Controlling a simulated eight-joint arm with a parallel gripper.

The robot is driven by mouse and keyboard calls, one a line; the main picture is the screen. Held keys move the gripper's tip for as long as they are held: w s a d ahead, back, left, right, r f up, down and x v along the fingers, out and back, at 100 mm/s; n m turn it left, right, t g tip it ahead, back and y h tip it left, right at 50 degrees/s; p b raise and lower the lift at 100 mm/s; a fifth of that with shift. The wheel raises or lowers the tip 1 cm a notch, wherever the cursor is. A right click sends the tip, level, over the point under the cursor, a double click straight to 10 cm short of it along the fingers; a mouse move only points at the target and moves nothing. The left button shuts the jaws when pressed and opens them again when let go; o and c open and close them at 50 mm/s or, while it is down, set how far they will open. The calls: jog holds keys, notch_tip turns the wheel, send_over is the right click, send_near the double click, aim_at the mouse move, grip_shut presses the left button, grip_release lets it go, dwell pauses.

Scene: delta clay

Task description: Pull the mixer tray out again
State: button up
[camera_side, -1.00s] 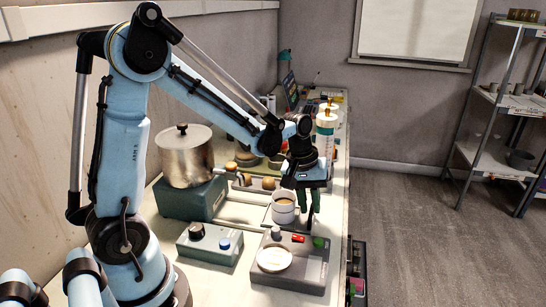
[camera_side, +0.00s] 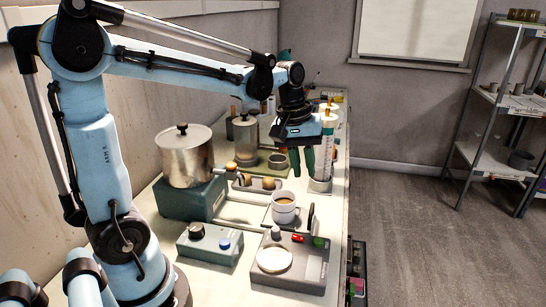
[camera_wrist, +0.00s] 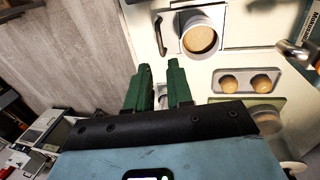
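A shallow tray (camera_side: 268,216) carries a white cup (camera_side: 284,214) with brown contents, and a dark upright handle (camera_side: 311,217) stands at its right end. Light rails (camera_side: 238,227) run from near the tray toward the green base (camera_side: 188,203) under a metal pot (camera_side: 184,157). My gripper (camera_side: 302,172) hangs above and beyond the tray, clear of the handle. In the wrist view the green fingers (camera_wrist: 158,64) are apart with nothing between them. The cup (camera_wrist: 200,38) and the handle (camera_wrist: 160,36) lie ahead of the fingertips.
A holder with two round brown pieces (camera_side: 268,183) sits beyond the tray. A tall clear cylinder (camera_side: 327,150) stands close right of my gripper. Two control boxes (camera_side: 210,244) (camera_side: 290,262) are at the near side. The bench's right edge drops to the floor.

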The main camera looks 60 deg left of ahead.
jog(key=shift+s+a+r, duration=0.1)
jog(key=shift+s+r, duration=0.05)
jog(key=shift+r, duration=0.8)
jog(key=s+d+f+m+t+y, duration=0.1)
jog(key=s+d+m+t, duration=0.3)
jog(key=s+m, duration=0.4)
jog(key=shift+d+f+m+t+y, duration=0.3)
jog(key=shift+d+f+m+t, duration=0.15)
jog(key=shift+f+t, duration=0.4)
